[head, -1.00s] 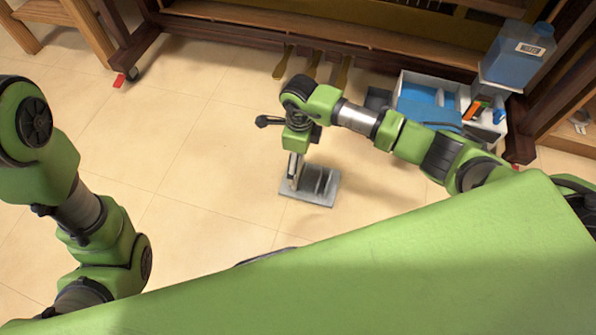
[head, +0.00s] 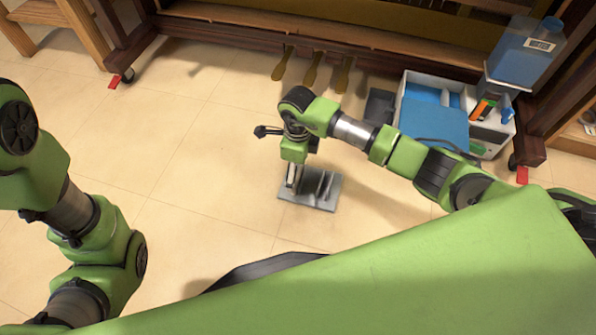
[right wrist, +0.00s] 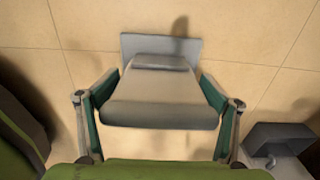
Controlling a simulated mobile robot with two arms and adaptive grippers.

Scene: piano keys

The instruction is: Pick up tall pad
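A grey pad (right wrist: 160,100) stands between the two fingers of my right gripper (right wrist: 160,90) in the right wrist view. The fingers lie close along its two sides, and I cannot tell whether they press on it. A flat grey plate (right wrist: 160,45) shows beyond it. In the head view my right gripper (head: 292,180) points down at a small grey stand (head: 322,192) with upright parts on the floor. My left arm is at the left edge, and its gripper is not in view.
A white box (head: 435,85) with a blue pad and a blue jug (head: 524,52) stand at the right, by the wooden frame. A dark grey object (head: 379,106) sits beside the box. Brass pedals (head: 312,70) stick out at the back. The left floor is clear.

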